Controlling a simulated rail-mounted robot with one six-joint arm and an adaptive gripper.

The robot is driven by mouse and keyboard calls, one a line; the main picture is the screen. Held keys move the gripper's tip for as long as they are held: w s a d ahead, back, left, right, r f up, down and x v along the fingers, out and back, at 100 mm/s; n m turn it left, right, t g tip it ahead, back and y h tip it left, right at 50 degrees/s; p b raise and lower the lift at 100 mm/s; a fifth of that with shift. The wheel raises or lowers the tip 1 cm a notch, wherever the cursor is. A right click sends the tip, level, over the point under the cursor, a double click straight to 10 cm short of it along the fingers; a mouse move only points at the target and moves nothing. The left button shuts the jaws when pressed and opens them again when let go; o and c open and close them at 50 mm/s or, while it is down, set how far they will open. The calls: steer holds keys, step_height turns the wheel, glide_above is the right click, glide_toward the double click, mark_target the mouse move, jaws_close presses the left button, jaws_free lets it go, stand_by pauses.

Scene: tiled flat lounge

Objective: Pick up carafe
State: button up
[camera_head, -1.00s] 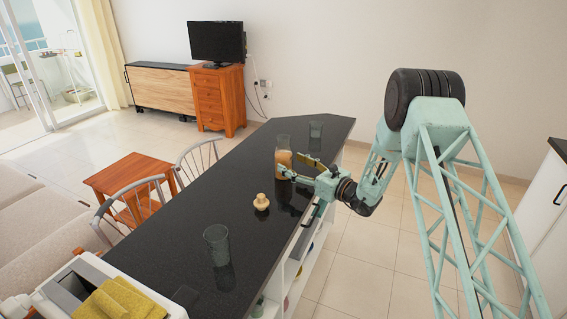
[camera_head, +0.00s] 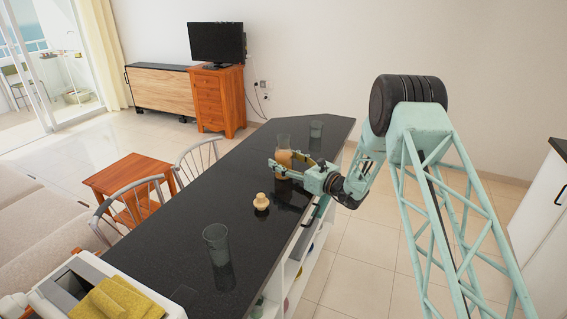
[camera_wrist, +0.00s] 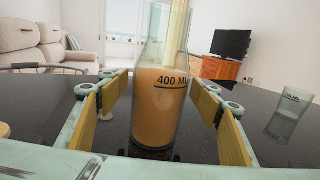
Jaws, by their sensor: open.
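The carafe (camera_head: 283,157) is a clear glass vessel with orange-brown liquid, upright on the dark counter (camera_head: 222,190). In the wrist view the carafe (camera_wrist: 158,100) stands in the middle with a "400 ML" mark on its side. My gripper (camera_head: 282,163) is open, low over the counter. In the wrist view its two yellow-padded fingers (camera_wrist: 160,110) are on either side of the carafe, with a visible gap on each side. The top of the carafe is cut off in the wrist view.
A glass (camera_head: 316,131) stands behind the carafe and also shows at right in the wrist view (camera_wrist: 290,112). A small tan vase (camera_head: 261,202) and a larger glass (camera_head: 217,240) stand nearer. Chairs (camera_head: 130,205) line the counter's left side.

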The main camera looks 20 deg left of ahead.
mark_target(289, 154)
steer(key=shift+c, duration=0.5)
steer(key=shift+r, duration=0.1)
steer(key=c, duration=1.3)
steer(key=shift+r, duration=0.3)
steer(key=shift+r+p, duration=0.45)
steer(key=shift+r, duration=1.1)
steer(key=shift+s+d+r+p, duration=0.25)
steer(key=shift+s+d, duration=1.25)
steer(key=shift+s, duration=0.6)
steer(key=shift+s+d+r+p, duration=0.15)
steer(key=shift+s+d+p, duration=0.15)
steer(key=shift+s+d, duration=1.5)
steer(key=shift+s+d+r+p, duration=0.25)
steer(key=shift+s+d, duration=0.9)
steer(key=shift+s, duration=1.3)
steer(key=shift+s+d, duration=0.15)
steer(key=shift+s, duration=0.05)
